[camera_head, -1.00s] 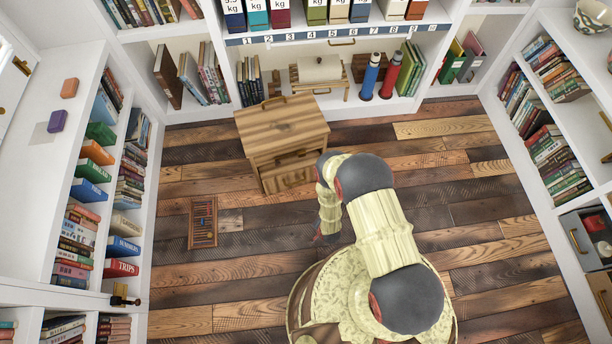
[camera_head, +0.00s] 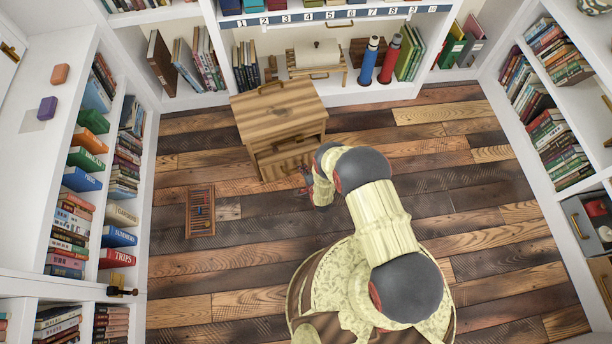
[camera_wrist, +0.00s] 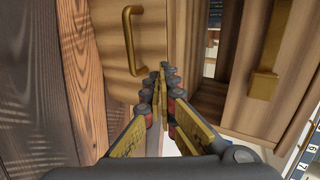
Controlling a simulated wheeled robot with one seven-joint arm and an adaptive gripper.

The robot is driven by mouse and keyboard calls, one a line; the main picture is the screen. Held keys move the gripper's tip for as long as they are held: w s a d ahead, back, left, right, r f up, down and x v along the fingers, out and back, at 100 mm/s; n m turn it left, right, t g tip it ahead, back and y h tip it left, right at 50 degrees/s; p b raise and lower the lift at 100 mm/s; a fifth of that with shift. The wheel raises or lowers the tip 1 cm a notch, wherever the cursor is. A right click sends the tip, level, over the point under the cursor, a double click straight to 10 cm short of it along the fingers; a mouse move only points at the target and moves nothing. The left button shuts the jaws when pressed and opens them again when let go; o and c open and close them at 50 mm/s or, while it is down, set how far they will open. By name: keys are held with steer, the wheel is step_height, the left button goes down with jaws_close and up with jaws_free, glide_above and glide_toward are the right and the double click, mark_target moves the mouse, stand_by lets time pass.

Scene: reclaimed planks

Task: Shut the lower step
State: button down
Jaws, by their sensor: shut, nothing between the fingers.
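A striped wooden cabinet (camera_head: 276,112) with two stacked fronts stands on the floor left of my arm. Its lower front (camera_head: 284,164), the lower step, is partly hidden by my arm and gripper. In the wrist view a wooden front (camera_wrist: 112,50) with a brass handle (camera_wrist: 131,42) is on the left, beside the floor. Another front (camera_wrist: 245,90) with a brass handle (camera_wrist: 267,55) is on the right, with a dark gap beside it. My gripper (camera_wrist: 165,75) is shut and empty, its tips close to the left front; contact cannot be told.
A small wooden rack (camera_head: 201,211) lies on the floor left of the cabinet. Bookshelves line the left, back and right. A blue bottle (camera_head: 369,62) and a red bottle (camera_head: 389,62) stand on the back shelf. The plank floor right of my arm is clear.

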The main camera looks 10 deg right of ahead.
mark_target(296, 153)
steer(key=x, duration=0.2)
steer(key=b+x, duration=0.1)
steer(key=x, duration=0.1)
steer(key=shift+w+a+r+b, duration=0.1)
steer(key=shift+w+r+b, duration=0.2)
steer(key=shift+w, duration=0.15)
steer(key=shift+w+a+b, duration=0.15)
steer(key=shift+w+b, duration=0.15)
steer(key=shift+w, duration=0.6)
steer(key=shift+w+a, duration=0.15)
steer(key=shift+w, duration=0.65)
steer(key=shift+w+a, duration=0.15)
steer(key=shift+w, duration=0.65)
